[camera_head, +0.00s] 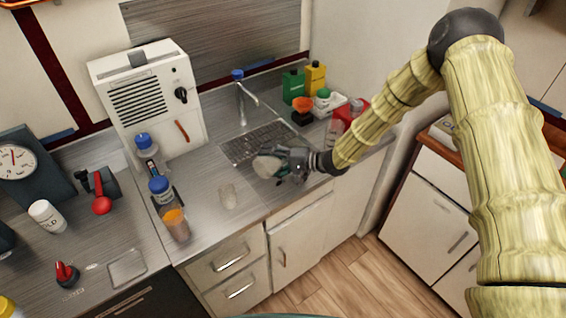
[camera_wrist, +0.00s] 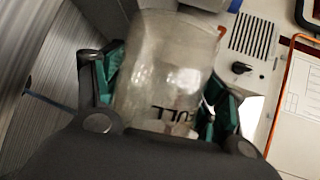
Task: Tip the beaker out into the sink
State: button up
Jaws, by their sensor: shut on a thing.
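My gripper (camera_head: 284,163) is shut on a clear glass beaker (camera_head: 267,166) above the near part of the sink (camera_head: 250,143). In the wrist view the beaker (camera_wrist: 165,70) sits between the green finger pads of my gripper (camera_wrist: 160,95), with dark lettering on its wall. In the head view the beaker looks tilted, its body pointing left. I cannot tell whether there is liquid in it. The sink is a dark recessed basin under the blue-topped faucet (camera_head: 243,95).
A white machine (camera_head: 150,100) stands behind.

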jog(key=shift+w+d+r+m, duration=0.1)
jog(key=shift+r+m, duration=0.05)
jog(key=shift+m, duration=0.15)
dwell(0.4)
jog(key=shift+s+a+f+n+h+b, duration=0.2)
jog(key=shift+s+f+n+h+b, duration=0.1)
jog(key=shift+f+n, duration=0.3)
jog(key=shift+s+a+r+n+t+h, duration=0.3)
jog(key=shift+s+a+r+n+h, duration=0.15)
jog(key=shift+n, duration=0.25)
